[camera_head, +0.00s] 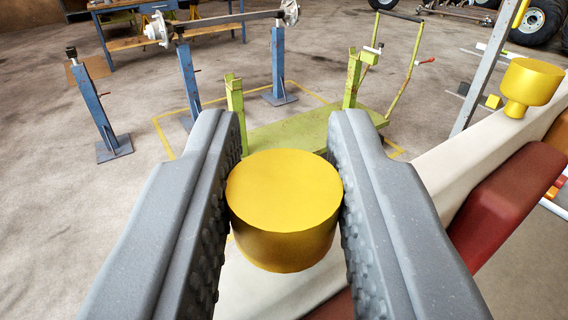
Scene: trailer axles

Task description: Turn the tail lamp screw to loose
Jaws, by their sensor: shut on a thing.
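A yellow cylindrical screw head (284,205) is between the fingers of my gripper (285,205). Both grey, studded fingers touch its sides, so my gripper is shut on it. The tail lamp (505,196) is a long bar with a white body and a red lens, running from the lower middle up to the right. A second yellow screw (531,84) with a narrow neck stands on the white bar at the right, clear of my gripper. The lower part of the held screw and the bar directly beneath it are partly hidden.
Behind stand blue stands (187,75) bearing an axle (225,20) and a green trolley (285,135) with uprights. A grey post (487,75) rises at the right. A blue workbench (120,25) and tyres (538,20) are farther back. Grey floor at left is open.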

